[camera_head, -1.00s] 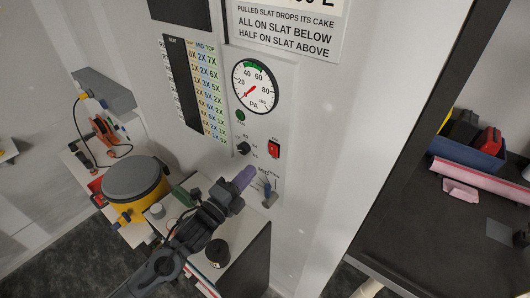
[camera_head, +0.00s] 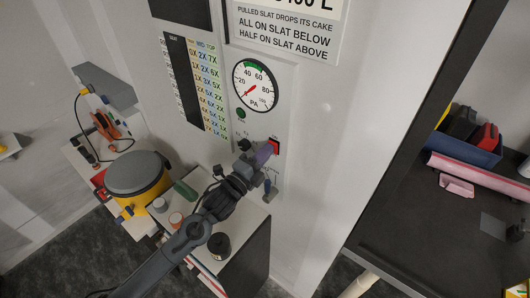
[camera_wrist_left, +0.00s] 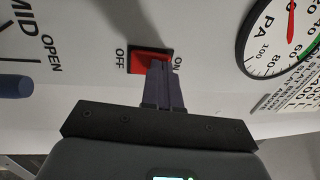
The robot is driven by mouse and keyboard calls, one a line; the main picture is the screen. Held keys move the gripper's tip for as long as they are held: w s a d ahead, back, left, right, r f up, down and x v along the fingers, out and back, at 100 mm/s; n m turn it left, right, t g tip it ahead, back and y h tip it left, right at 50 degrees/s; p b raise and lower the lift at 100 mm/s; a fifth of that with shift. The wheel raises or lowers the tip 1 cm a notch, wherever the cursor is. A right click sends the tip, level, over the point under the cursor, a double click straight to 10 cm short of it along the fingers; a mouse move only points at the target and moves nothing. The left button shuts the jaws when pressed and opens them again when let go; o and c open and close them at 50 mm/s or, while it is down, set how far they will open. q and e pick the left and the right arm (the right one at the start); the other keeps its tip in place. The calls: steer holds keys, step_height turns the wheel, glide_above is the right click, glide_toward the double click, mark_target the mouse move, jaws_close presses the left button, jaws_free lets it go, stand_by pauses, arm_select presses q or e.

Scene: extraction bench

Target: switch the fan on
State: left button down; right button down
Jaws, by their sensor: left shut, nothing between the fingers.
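The fan switch is a red rocker (camera_head: 275,147) on the white wall panel, below the round PA gauge (camera_head: 255,87). In the left wrist view the red rocker (camera_wrist_left: 148,60) sits between the printed words OFF and ON. My left gripper (camera_head: 264,152) is shut and empty, with its purple-grey fingertips at the switch. In the left wrist view the fingertips (camera_wrist_left: 159,68) overlap the ON side of the rocker and hide part of it. I cannot tell whether they touch it. The gauge needle points to the low end. My right gripper is not in view.
A small knob (camera_head: 244,144) and a green round lamp (camera_head: 241,113) are on the panel left of the switch. A blue-handled lever (camera_head: 268,190) is below it. A yellow drum with a grey lid (camera_head: 137,175) stands at left. A dark bench (camera_head: 430,235) is at right.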

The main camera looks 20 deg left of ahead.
arm_select(q)
steer(key=p, duration=0.1)
steer(key=g+p, duration=0.1)
steer(key=p, duration=0.1)
steer(key=shift+w+r, duration=0.25)
steer(key=shift+r, duration=0.05)
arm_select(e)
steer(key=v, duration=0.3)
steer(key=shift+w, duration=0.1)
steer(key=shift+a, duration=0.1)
